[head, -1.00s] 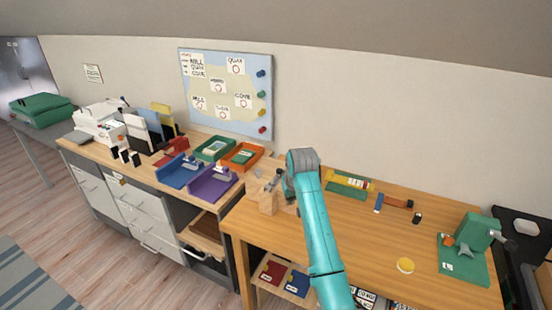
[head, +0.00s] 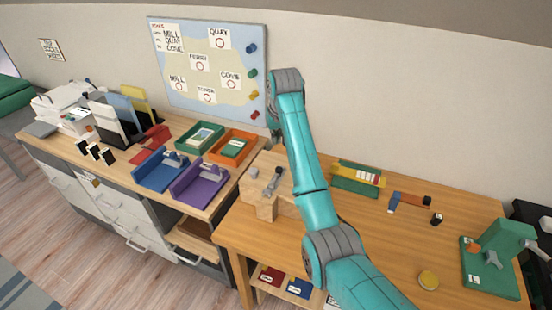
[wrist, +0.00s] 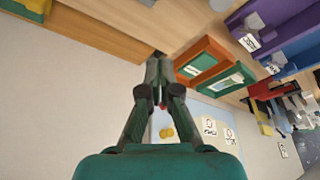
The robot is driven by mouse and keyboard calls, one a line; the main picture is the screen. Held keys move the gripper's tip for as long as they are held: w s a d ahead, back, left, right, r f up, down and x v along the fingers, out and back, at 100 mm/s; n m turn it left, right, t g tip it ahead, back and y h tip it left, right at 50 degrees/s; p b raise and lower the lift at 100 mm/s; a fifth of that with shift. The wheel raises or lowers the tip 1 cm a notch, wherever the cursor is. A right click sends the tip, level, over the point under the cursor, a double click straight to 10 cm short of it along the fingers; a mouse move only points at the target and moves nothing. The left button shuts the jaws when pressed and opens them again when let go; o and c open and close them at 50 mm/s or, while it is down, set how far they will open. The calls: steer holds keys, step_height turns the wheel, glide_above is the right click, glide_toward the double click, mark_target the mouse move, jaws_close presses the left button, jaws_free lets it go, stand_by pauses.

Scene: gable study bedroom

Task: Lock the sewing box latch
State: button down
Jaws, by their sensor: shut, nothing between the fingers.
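A light wooden box-like piece (head: 262,205) stands at the left end of the right-hand desk. It has a grey lever-like fitting (head: 273,181) and a small grey block on top. It may be the sewing box, but I cannot tell for sure, nor whether a latch is locked. My gripper (wrist: 156,66) is shut and empty in the wrist view, its fingers pointing toward the wall side of the desk and the trays. In the head view my arm rises in front of the wall right of the map board, and the fingers are not clearly seen.
Orange (head: 231,146), green (head: 200,138), purple (head: 199,183) and blue (head: 160,171) trays stand on the left counter. The desk's middle is clear.

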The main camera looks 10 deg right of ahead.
steer(key=x, duration=1)
steer(key=shift+s, duration=0.25)
steer(key=shift+s+d, duration=0.1)
steer(key=shift+s, duration=1.7)
